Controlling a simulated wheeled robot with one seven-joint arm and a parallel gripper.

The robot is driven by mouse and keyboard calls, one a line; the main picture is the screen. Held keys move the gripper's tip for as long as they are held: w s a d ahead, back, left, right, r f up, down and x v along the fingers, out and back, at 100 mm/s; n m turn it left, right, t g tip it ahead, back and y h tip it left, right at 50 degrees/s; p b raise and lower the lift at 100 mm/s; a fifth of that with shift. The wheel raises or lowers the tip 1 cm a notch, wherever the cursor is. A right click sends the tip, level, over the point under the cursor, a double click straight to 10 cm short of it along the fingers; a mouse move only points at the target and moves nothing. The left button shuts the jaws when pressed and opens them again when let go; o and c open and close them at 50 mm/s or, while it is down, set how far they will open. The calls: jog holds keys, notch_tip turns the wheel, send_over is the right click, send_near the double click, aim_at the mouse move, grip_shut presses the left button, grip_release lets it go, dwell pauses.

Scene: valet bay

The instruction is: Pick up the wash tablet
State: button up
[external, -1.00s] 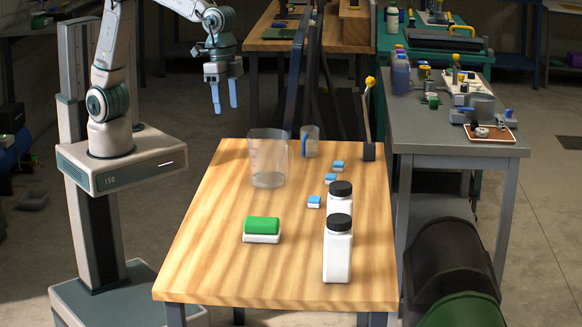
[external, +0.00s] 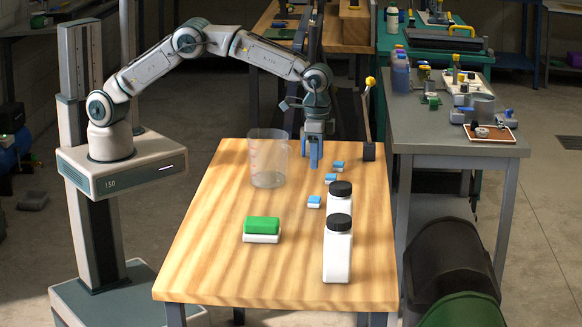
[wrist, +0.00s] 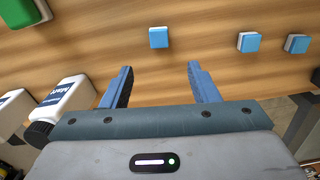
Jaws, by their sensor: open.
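Three small wash tablets, blue on top and white below, lie on the wooden table: one nearer the bottles (external: 314,202), a middle one (external: 330,179) and a far one (external: 338,166). My gripper (external: 314,163) is above the far part of the table, pointing down, open and empty. In the wrist view one tablet (wrist: 158,38) lies beyond the open fingers (wrist: 160,68), in line with the gap between them. The other two tablets (wrist: 248,43) (wrist: 297,44) lie to the right of it. No tablet is between the fingers.
A clear beaker (external: 268,165) stands left of my gripper. A green-and-white block (external: 262,227) lies at front left. Two white bottles with black caps (external: 338,255) (external: 340,204) stand at front right. A yellow-knobbed lever (external: 369,150) stands at the far right edge.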

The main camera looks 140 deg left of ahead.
send_over(315, 198)
notch_tip(315, 198, down, 6)
jog(key=shift+w+a+f, duration=0.1)
notch_tip(315, 198, down, 5)
jog(key=shift+f+p, duration=0.1)
jog(key=shift+p, duration=0.55)
jog(key=c, duration=1)
